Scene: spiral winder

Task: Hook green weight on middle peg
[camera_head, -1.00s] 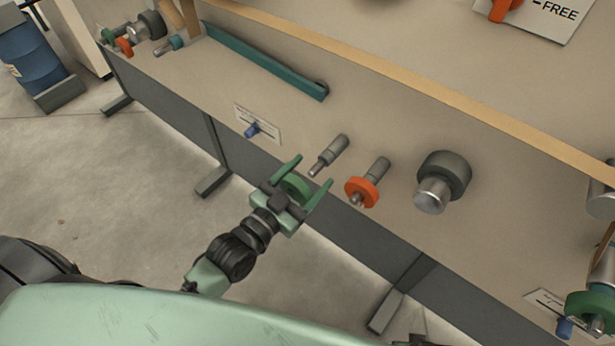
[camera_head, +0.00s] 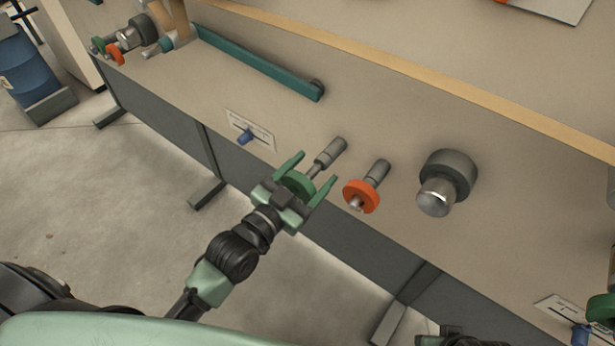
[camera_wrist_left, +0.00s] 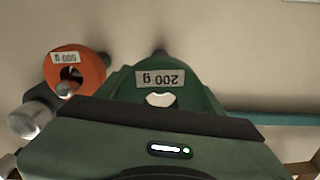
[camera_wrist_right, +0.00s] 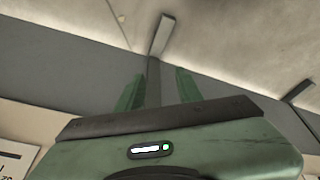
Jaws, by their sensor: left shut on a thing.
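My left gripper (camera_head: 308,176) is shut on a green weight (camera_head: 298,185). The left wrist view shows the weight (camera_wrist_left: 185,100) with a "200 g" label and a pale hole below it. A bare grey peg (camera_head: 330,153) stands out from the panel just beyond the weight, its thin tip close to it. I cannot tell whether the tip is at the hole. An orange weight (camera_head: 361,197) hangs on the neighbouring peg (camera_head: 377,172); its label (camera_wrist_left: 64,58) reads "500 g". My right gripper (camera_wrist_right: 160,88) is open and empty, facing the floor and panel base.
A dark grey cylinder with a metal end (camera_head: 447,180) sticks out to the right of the orange weight. A teal bar (camera_head: 260,62) runs along the panel above. Another green weight (camera_head: 602,309) is at the right edge.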

